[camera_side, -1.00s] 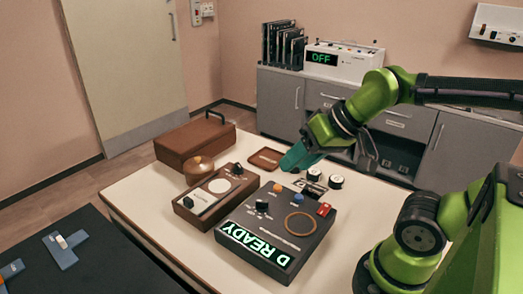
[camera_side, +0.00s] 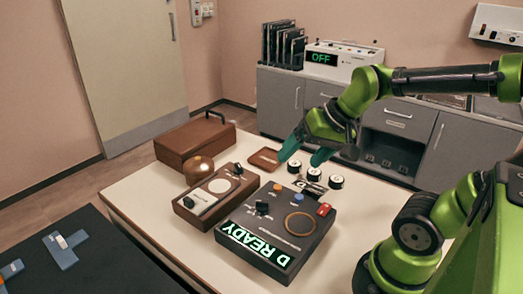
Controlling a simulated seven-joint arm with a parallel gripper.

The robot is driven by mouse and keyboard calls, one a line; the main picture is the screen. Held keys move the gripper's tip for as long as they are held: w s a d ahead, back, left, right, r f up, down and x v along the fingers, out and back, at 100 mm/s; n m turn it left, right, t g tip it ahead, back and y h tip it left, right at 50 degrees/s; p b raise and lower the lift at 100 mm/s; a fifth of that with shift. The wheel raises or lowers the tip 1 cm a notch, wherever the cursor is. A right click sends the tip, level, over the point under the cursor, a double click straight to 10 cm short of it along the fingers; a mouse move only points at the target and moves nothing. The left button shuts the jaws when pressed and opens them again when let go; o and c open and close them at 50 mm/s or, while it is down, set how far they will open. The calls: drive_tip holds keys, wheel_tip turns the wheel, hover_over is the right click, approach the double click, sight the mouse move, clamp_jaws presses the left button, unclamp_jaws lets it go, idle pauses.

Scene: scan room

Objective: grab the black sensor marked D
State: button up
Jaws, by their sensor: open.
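Three small black round sensors with white tops stand in a short row on the white table: a left one (camera_side: 294,166), a middle one (camera_side: 313,174) and a right one (camera_side: 336,181). Their letters are too small to read, so I cannot tell which is marked D. My gripper (camera_side: 304,158) is open and empty, its two teal fingers spread and pointing down. The fingertips appear just above and behind the left and middle sensors. I cannot tell the exact height.
A dark console (camera_side: 280,228) reading "D READY" stands in front of the sensors. A brown control box (camera_side: 214,196), a brown ball (camera_side: 199,170), a small brown tray (camera_side: 265,158) and a brown case (camera_side: 196,142) lie to the left. The table's right part is mostly clear.

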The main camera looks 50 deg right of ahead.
drive_tip(key=w+d+f+m+g+h, duration=0.15)
drive_tip(key=d+f+m, duration=0.25)
drive_tip(key=d+m, duration=0.85)
drive_tip(key=m+h, duration=0.1)
drive_tip(key=m, duration=1.8)
approach(315, 172)
drive_tip(key=x, duration=0.2)
drive_tip(key=shift+w+f+g, duration=0.1)
drive_tip(key=shift+f+g, duration=0.15)
drive_tip(key=shift+f, duration=0.15)
drive_tip(key=shift+w+x, duration=0.1)
drive_tip(key=shift+x, duration=1.45)
drive_tip(key=shift+w+x, duration=0.15)
drive_tip(key=shift+x, duration=1.4)
drive_tip(key=shift+d+r, duration=0.1)
drive_tip(key=shift+d, duration=0.05)
drive_tip(key=c, duration=1.2)
